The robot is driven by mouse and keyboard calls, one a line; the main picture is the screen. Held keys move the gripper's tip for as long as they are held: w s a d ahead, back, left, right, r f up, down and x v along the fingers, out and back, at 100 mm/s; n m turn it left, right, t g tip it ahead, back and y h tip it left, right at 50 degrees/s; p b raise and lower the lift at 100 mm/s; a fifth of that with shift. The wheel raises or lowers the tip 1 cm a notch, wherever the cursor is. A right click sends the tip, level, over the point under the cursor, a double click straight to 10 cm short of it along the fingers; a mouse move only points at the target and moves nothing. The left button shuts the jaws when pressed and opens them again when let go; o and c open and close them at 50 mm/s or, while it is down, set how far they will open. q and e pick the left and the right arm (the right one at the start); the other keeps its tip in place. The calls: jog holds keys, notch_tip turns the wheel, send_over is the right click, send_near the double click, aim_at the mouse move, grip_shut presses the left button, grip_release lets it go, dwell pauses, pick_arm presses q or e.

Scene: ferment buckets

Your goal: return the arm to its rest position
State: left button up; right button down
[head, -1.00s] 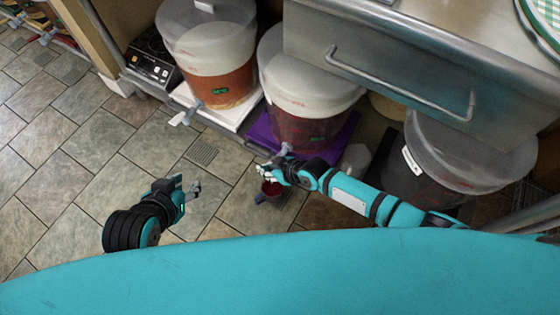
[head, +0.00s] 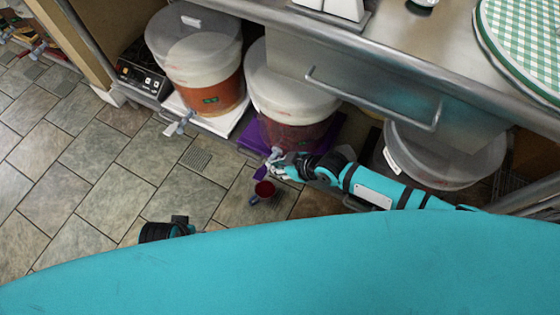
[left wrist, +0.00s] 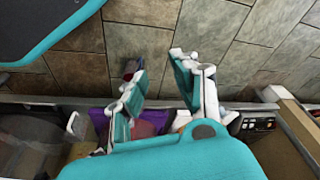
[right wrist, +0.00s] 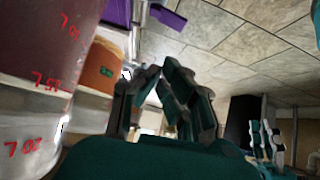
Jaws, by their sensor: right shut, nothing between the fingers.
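My right gripper (head: 278,172) is at the tap of the middle bucket (head: 290,105), which holds dark red liquid. In the right wrist view its fingers (right wrist: 158,76) are shut together with nothing between them. I cannot tell whether they touch the tap. My left gripper is hidden behind my own teal body in the head view; only a black part of that arm shows. In the left wrist view its fingers (left wrist: 163,78) stand apart, empty. A mug (head: 264,189) with red inside stands on the floor just below my right gripper.
A bucket of orange liquid (head: 215,88) stands left on a white base, with its tap (head: 180,123) jutting out. A third bucket (head: 440,155) stands right, behind my right arm. The steel counter (head: 400,45) overhangs the buckets. The tiled floor at left is clear.

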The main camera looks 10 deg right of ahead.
pick_arm(q)
jog(key=shift+f, duration=0.75)
pick_arm(e)
jog(key=shift+s+d+r, duration=0.25)
jog(key=shift+d+r, duration=0.15)
jog(key=shift+r, duration=0.1)
